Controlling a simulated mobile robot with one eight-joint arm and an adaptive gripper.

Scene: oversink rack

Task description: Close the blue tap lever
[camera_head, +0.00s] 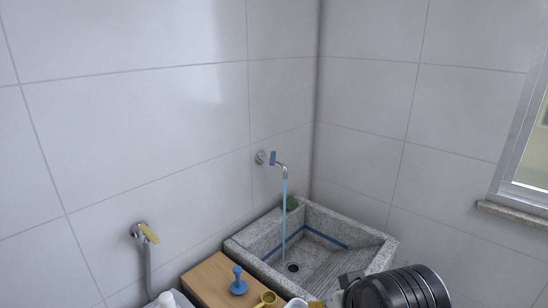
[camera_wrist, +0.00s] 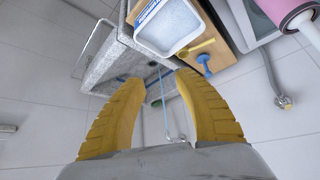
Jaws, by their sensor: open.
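The tap's blue lever (camera_head: 273,158) is on the wall tap above the sink in the head view. Its metal spout (camera_head: 282,169) lets a blue-tinted water stream (camera_head: 285,205) fall into the grey granite sink (camera_head: 378,255). In the wrist view, the spout (camera_wrist: 180,137) and the stream (camera_wrist: 162,92) show between my fingers; I cannot make out the lever clearly there. My gripper (camera_wrist: 160,78) is open, its two yellow fingers wide apart with nothing held between them.
A second tap with a yellow lever (camera_head: 149,233) is at left. The wrist view shows a white tray (camera_wrist: 168,50) and a pink cylinder (camera_wrist: 285,10).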

